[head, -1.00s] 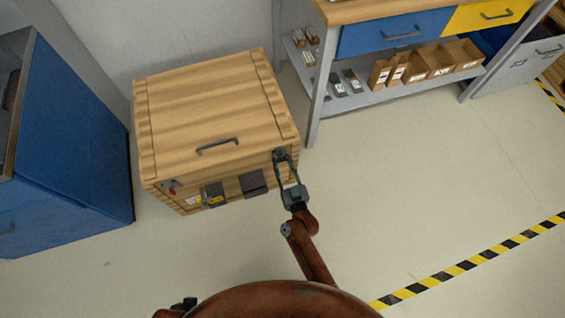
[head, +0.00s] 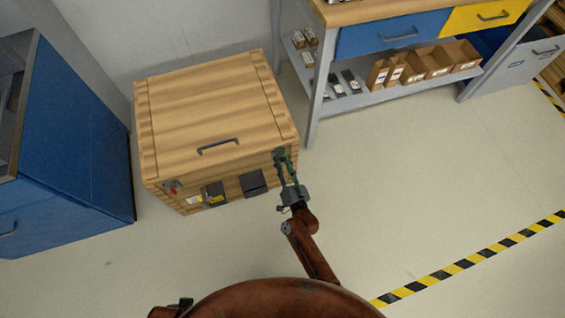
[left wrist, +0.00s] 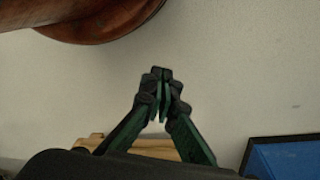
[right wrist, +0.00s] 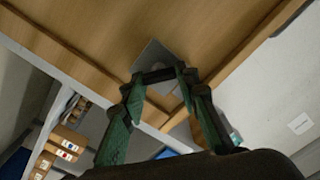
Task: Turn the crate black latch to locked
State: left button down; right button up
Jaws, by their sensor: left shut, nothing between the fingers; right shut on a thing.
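The wooden crate (head: 205,105) stands on the floor with its lid closed. The black latch (right wrist: 158,76) is at the front right corner, mostly hidden by my right gripper in the head view; a grey plate (right wrist: 155,54) shows behind it in the right wrist view. My right gripper (head: 280,154) is shut on the black latch, with its fingers on either side of it; its fingertips also show in the right wrist view (right wrist: 160,75). My left gripper (left wrist: 162,82) is shut and empty, away from the crate. I cannot tell the latch's exact angle.
A red latch (head: 171,187) is at the crate's front left. A handle (head: 218,147) is on the lid, and dark fittings (head: 253,183) are on the front. A blue cabinet (head: 75,150) stands left, a workbench (head: 400,35) behind right. Floor at right is clear.

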jog(key=m, duration=0.4)
jog(key=shift+f+m, duration=0.15)
jog(key=shift+m, duration=0.15)
jog(key=m, duration=0.3)
jog(key=shift+m+b, duration=0.3)
pick_arm(q)
jog(key=shift+w+d+f+t, duration=0.3)
jog(key=shift+w+d+f, duration=0.2)
jog(key=shift+f, duration=0.3)
pick_arm(e)
jog(key=shift+m, duration=0.5)
pick_arm(q)
jog(key=shift+w, duration=0.1)
pick_arm(e)
jog(key=o, duration=1.1)
jog(key=shift+o, duration=0.2)
jog(key=v, duration=1.2)
